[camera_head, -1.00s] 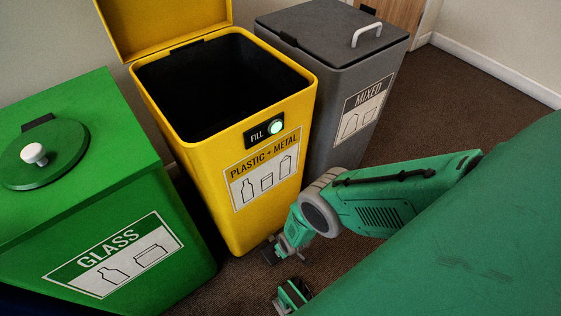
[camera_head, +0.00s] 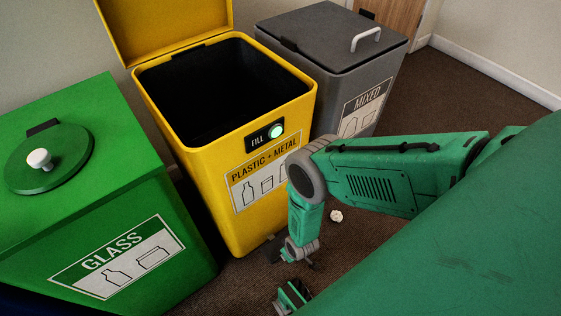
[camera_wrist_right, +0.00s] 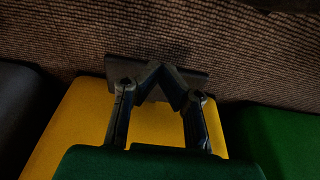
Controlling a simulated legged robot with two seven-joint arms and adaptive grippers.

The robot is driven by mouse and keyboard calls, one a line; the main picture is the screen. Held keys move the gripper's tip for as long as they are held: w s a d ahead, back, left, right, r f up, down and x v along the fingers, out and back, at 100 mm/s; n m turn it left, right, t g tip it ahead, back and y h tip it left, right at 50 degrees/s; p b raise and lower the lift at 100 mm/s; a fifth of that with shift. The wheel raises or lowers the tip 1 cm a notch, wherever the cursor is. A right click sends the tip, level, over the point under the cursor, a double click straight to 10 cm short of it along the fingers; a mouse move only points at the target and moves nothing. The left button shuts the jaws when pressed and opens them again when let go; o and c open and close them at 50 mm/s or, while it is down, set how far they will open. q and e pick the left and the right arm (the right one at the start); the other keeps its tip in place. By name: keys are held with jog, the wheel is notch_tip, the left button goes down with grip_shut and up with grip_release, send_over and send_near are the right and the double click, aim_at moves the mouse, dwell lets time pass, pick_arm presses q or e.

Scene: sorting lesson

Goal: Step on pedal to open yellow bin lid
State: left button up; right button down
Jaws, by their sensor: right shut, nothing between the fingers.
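The yellow bin (camera_head: 232,180), labelled PLASTIC + METAL, stands upright in the middle of the head view. Its lid (camera_head: 160,25) is up and the dark inside shows. A lit round FILL indicator (camera_head: 276,131) is on its front. My right gripper (camera_head: 284,250) is low at the bin's front bottom edge. In the right wrist view its two fingers (camera_wrist_right: 168,76) are shut with the tips together and nothing between them; the yellow bin (camera_wrist_right: 70,135) is behind them. My left gripper is not in view.
The green GLASS bin (camera_head: 105,215) stands left and the grey MIXED bin (camera_head: 330,90) right, both lids down. A small white crumpled piece (camera_head: 336,216) lies on the brown carpet (camera_head: 450,95). A small green and dark part (camera_head: 292,296) shows at the bottom; I cannot identify it.

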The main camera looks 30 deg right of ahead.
jog(key=v, duration=0.7)
jog(key=shift+r, duration=0.25)
jog(key=shift+s, duration=0.1)
dwell(0.9)
jog(key=s+d+r+g, duration=0.15)
jog(key=s+r, duration=0.45)
jog(key=r, duration=0.7)
jog(key=s+d+r+g, duration=0.1)
jog(key=s+d+r, duration=0.3)
jog(key=r, duration=0.9)
notch_tip(320, 180, up, 16)
jog(key=s+a+p, duration=0.1)
jog(key=p, duration=1.5)
jog(key=shift+a, duration=0.2)
